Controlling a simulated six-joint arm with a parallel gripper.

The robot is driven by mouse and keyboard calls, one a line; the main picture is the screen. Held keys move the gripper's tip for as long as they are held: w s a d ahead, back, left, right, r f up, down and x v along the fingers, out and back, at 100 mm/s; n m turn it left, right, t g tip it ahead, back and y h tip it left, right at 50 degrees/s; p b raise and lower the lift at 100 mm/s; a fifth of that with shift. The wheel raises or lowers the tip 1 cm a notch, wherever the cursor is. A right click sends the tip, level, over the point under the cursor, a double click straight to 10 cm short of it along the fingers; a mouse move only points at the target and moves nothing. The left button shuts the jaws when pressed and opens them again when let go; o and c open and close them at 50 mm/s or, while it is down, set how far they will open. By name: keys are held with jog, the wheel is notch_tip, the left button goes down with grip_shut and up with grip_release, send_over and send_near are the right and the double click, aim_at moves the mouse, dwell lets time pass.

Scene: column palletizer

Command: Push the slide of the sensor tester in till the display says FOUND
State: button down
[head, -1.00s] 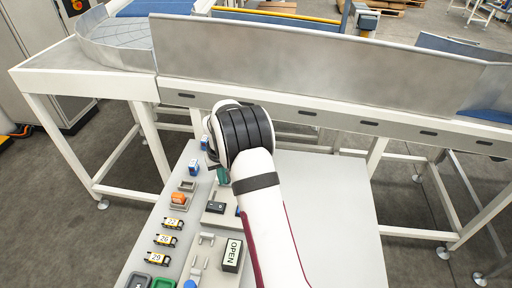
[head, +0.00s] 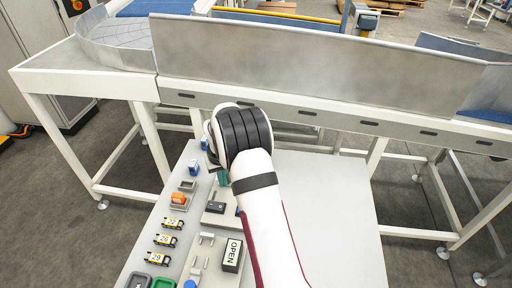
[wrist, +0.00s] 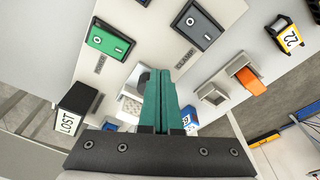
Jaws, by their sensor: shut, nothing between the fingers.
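A black display box reading LOST (wrist: 68,122) stands at the left in the wrist view, beside a pale panel with a green switch (wrist: 110,40) and a dark switch (wrist: 197,25). My gripper (wrist: 158,78) has teal fingers, shut and empty, pointing over the lower part of this panel. A pale part with small holes (wrist: 130,105) shows just left of the fingers; I cannot tell whether it belongs to the slide. The fingers hide what lies under them, and contact cannot be told. In the head view my arm covers most of the tester.
A display reading OPEN (head: 232,255) stands on the nearer table part. An orange block (head: 179,198) in a grey holder, a blue block (head: 194,167) and several yellow numbered pieces (head: 174,223) line the left side. The table's right half (head: 330,210) is clear. A conveyor (head: 320,65) runs behind.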

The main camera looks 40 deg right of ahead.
jog(key=shift+f, duration=0.35)
jog(key=shift+w+d, duration=0.4)
dwell(0.6)
jog(key=shift+a, duration=0.1)
dwell(0.9)
jog(key=shift+s+a, duration=0.2)
jog(key=shift+s, duration=0.1)
notch_tip(320, 180, up, 7)
dwell(0.4)
